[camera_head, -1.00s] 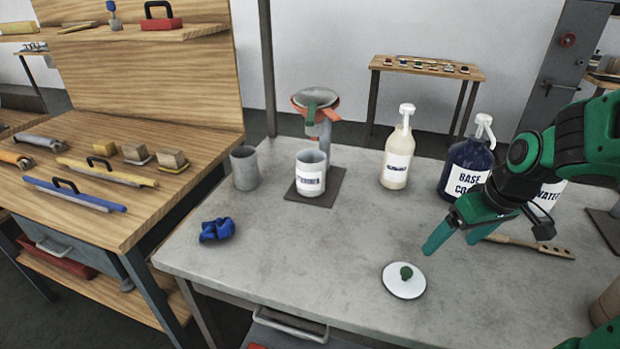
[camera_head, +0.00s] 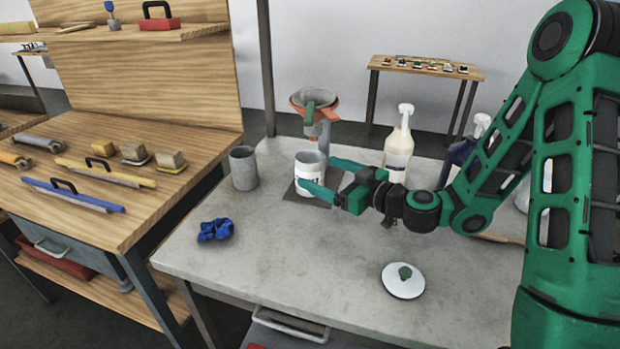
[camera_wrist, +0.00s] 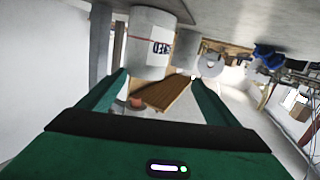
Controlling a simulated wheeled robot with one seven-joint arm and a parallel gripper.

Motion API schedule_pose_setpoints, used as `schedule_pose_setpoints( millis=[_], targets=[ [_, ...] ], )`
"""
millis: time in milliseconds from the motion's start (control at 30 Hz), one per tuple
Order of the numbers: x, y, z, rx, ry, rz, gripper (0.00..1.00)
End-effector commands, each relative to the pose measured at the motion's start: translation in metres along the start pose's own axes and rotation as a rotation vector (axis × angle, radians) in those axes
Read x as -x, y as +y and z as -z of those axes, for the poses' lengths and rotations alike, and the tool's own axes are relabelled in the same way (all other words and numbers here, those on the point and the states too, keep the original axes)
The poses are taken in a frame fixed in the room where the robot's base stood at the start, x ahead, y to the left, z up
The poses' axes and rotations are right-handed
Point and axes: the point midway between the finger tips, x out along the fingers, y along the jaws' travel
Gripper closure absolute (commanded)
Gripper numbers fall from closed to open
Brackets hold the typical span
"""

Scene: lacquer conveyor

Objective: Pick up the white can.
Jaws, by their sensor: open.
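The white can (camera_head: 309,171) stands upright on a dark square plate (camera_head: 291,197) on the grey worktop. It is open at the top and carries a dark printed label. My gripper (camera_head: 325,178) is open at the can's right side, its fingers level with the can and hiding part of its label. In the wrist view the can (camera_wrist: 148,45) appears upside down, ahead of and between the two fingers (camera_wrist: 152,85). I cannot tell whether a finger touches it.
A grey cup (camera_head: 243,168) stands just left of the can. A funnel holder (camera_head: 315,104) is behind it. Pump bottles (camera_head: 399,150) stand behind my arm. A white lid (camera_head: 403,281) and blue cloth (camera_head: 215,230) lie in front, with clear worktop between.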

Motion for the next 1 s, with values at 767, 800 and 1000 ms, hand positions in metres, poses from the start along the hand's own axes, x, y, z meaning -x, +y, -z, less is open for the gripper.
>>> schedule_pose_setpoints(
  millis=[767, 800, 1000],
  targets=[
    [-0.04, 0.025, 0.004, -0.073, 0.099, -0.152, 0.16],
    [-0.045, 0.026, 0.004, -0.071, 0.098, -0.152, 0.16],
    [-0.064, 0.029, 0.005, -0.074, 0.098, -0.153, 0.16]
  ],
)
